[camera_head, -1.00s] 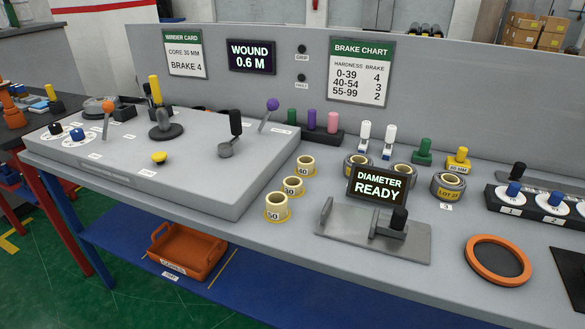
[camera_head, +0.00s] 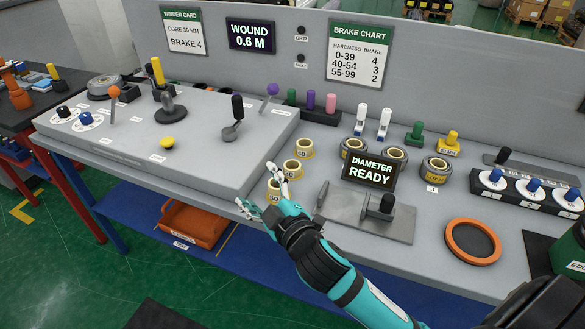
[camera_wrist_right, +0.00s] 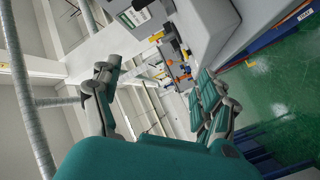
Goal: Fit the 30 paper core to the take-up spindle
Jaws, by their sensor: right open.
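A dark upright post on a round base, which looks like the take-up spindle (camera_head: 170,104), stands bare on the grey machine top. My right gripper (camera_head: 256,187) is open and empty, its fingers partly covering the front core in the head view. The right wrist view shows its fingers (camera_wrist_right: 155,75) spread. My left gripper is not in view.
The raised winder housing (camera_head: 235,165) lies left of the cores, with levers and a yellow button (camera_head: 167,142). The DIAMETER READY display (camera_head: 371,172) and gauge plate (camera_head: 345,215) stand to their right. Wrapped rolls (camera_head: 395,158) and an orange ring (camera_head: 473,242) are further right.

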